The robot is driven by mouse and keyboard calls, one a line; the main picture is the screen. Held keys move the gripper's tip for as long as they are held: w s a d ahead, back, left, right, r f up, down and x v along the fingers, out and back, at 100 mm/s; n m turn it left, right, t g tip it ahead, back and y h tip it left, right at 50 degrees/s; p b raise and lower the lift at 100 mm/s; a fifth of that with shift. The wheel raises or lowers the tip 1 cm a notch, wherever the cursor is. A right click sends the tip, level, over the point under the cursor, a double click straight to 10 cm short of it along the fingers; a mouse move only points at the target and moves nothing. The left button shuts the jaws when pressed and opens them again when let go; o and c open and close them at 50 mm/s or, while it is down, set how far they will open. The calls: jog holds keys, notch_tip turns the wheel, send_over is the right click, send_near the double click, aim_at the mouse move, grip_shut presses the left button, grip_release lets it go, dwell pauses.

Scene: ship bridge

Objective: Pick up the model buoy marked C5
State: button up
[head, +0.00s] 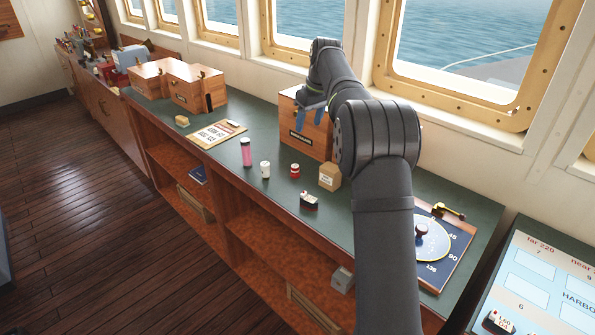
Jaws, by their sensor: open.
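Several small upright pieces stand on the green counter top (222,160). They are a tall pink cylinder (246,153), a short white one (265,170) and a small red and white one (294,171). No C5 mark can be read on any of them, so I cannot tell which is the model buoy. My gripper (309,116) has blue fingers. It is open and shows in front of the upper part of a wooden box (312,146), above and behind the small pieces. Nothing shows between its fingers.
A small tan box (330,176) and a dark block (309,200) stand near the pieces. A clipboard (217,133) lies to their left, with wooden cases (195,87) beyond. A blue dial chart (455,250) lies at the right. My arm hides part of the counter.

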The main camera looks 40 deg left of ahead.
jog(key=a+f+m+h, duration=0.1)
jog(key=a+f, duration=0.1)
jog(key=a, duration=0.1)
send_over(295, 166)
jog(key=d, duration=0.1)
notch_tip(295, 166, down, 12)
jog(key=shift+r, duration=0.15)
jog(key=shift+a+f, duration=0.2)
jog(key=shift+f, duration=0.8)
jog(key=shift+a+f, duration=0.15)
jog(key=shift+f, duration=0.8)
jog(key=shift+a+f, duration=0.2)
jog(key=shift+f, duration=0.8)
jog(key=c, duration=1)
